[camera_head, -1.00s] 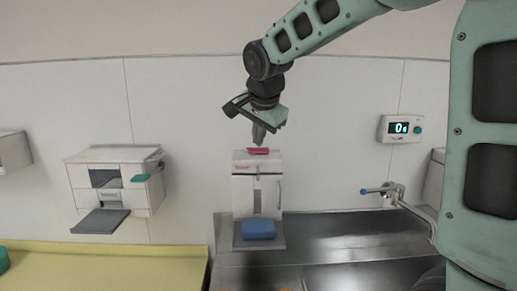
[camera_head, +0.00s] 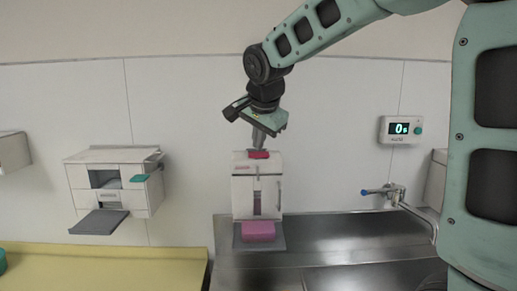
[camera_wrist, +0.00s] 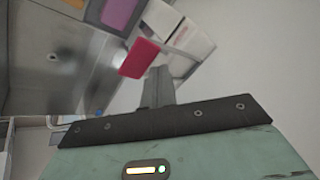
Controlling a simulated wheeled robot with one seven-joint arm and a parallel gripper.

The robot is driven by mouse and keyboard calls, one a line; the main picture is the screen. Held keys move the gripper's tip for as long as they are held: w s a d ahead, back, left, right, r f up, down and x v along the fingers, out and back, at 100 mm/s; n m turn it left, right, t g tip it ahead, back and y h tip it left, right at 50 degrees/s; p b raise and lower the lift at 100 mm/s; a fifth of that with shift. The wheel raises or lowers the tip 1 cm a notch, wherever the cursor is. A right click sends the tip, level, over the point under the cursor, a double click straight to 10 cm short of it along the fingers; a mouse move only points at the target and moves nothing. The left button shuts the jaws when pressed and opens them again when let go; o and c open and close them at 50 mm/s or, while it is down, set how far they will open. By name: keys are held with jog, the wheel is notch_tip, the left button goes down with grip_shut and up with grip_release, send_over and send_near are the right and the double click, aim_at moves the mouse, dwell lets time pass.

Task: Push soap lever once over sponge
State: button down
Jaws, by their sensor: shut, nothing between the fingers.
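A white soap dispenser (camera_head: 243,195) stands against the wall with a red lever (camera_head: 258,155) on its top. The wrist view also shows the red lever (camera_wrist: 139,58). A sponge (camera_head: 258,231), now pink-purple, lies on the grey tray at the dispenser's foot; it also shows in the wrist view (camera_wrist: 117,12). My gripper (camera_head: 258,143) is shut and empty, pointing down directly over the lever. Its fingertips appear to touch the lever's top in the head view. In the wrist view my gripper (camera_wrist: 159,75) is beside the lever; contact cannot be told there.
A steel counter (camera_head: 340,233) with a sink and a blue-tipped tap (camera_head: 395,192) is to the right. A wall display (camera_head: 400,129) reads 0s. A white wall dispenser (camera_head: 105,165) with a grey tray hangs at left, above a yellow surface (camera_head: 110,267).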

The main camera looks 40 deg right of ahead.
jog(key=shift+s+a+f+b, duration=0.15)
jog(key=shift+s+f+b, duration=0.05)
jog(key=shift+f+b, duration=0.65)
dwell(0.6)
jog(key=shift+r, duration=0.15)
dwell(0.5)
jog(key=shift+w+d+r+p, duration=0.15)
jog(key=shift+w+r+p, duration=0.1)
jog(key=shift+r+p, duration=0.6)
jog(key=shift+w+d+r+p, duration=0.15)
jog(key=shift+r+p, duration=0.35)
jog(key=shift+r, duration=0.55)
jog(key=r+p, duration=0.2)
jog(key=r, duration=0.1)
jog(key=w+r+p, duration=0.1)
jog(key=shift+d+r+p, duration=0.35)
jog(key=shift+r, duration=0.05)
